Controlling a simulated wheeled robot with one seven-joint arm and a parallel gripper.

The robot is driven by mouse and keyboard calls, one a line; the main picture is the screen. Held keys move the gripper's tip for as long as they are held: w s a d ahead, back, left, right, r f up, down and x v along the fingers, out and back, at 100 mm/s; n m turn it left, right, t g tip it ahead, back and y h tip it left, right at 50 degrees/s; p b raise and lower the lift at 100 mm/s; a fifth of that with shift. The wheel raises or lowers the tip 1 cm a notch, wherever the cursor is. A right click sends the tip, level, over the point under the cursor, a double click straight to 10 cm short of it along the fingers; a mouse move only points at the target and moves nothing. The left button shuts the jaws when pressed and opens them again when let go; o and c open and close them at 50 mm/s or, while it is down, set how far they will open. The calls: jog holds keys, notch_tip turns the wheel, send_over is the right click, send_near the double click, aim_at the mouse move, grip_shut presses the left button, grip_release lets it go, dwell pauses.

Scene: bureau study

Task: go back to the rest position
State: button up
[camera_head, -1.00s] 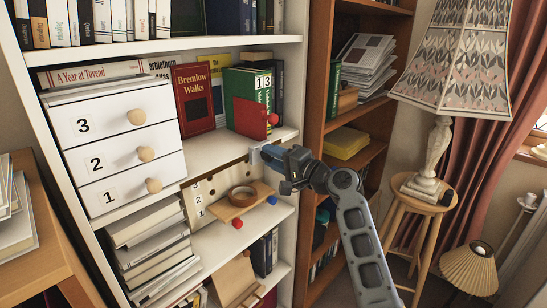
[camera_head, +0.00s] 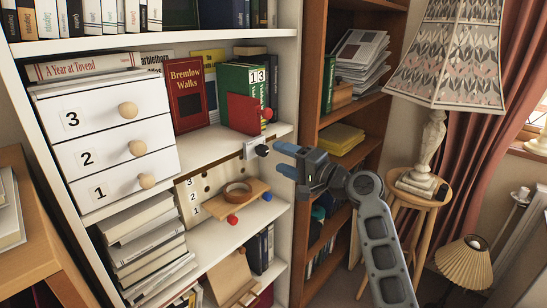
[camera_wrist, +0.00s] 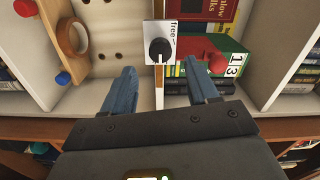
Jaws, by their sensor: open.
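My gripper (camera_head: 279,158) is open and empty in the head view, in front of the white bookcase and just right of a small white plate with a black knob (camera_head: 262,150). In the wrist view my two blue fingers (camera_wrist: 158,88) are spread apart. The knob (camera_wrist: 160,50) lies beyond their tips, roughly between them, with a visible gap. Its plate carries the word "free"; the rest of the lettering is hard to read.
A pegboard with a small wooden shelf (camera_head: 236,194) holds a brown ring. A drawer unit (camera_head: 118,138) stands left. A red panel (camera_head: 244,114) stands before green books. A lamp on a stool (camera_head: 420,185) stands right, with open space before the brown bookcase.

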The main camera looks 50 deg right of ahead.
jog(key=shift+s, duration=1.1)
jog(key=s+a+f+n+g+h, duration=0.3)
jog(key=s+a+f+n+g, duration=0.15)
jog(key=s+a+f, duration=1.05)
jog(key=s+a+r+n, duration=0.2)
jog(key=s+a+n, duration=0.1)
jog(key=s, duration=0.5)
jog(key=s+a+r+n+t+y, duration=0.1)
jog(key=s+a+r+n, duration=0.1)
jog(key=s+a+n, duration=0.2)
jog(key=s+a+r+n+y, duration=0.1)
jog(key=s+a+n, duration=0.3)
jog(key=s, duration=0.7)
jog(key=shift+s+r, duration=0.35)
jog(key=shift+r, duration=0.2)
